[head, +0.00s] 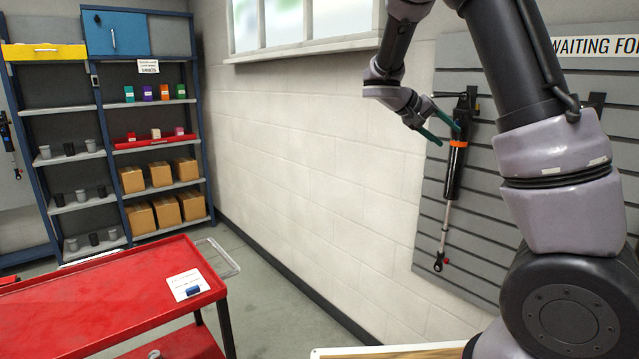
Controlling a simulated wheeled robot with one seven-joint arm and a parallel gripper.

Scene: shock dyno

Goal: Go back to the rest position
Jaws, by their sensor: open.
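My gripper (441,122) is at the upper right of the head view, its green-tipped fingers apart. A black shock absorber (456,165) with an orange band and a silver rod hangs upright on the grey slatted wall panel (437,205). The fingers are at the shock's upper body; one overlaps its left side in the picture. I cannot tell whether they touch it. My arm covers part of the panel and its sign, which reads "WAITING FO".
A red cart (110,298) with a white card (188,284) stands at the lower left. Blue shelving (200,140) with boxes and small parts stands at the back left. A light wooden edge (400,351) shows at the bottom. Floor between cart and wall is clear.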

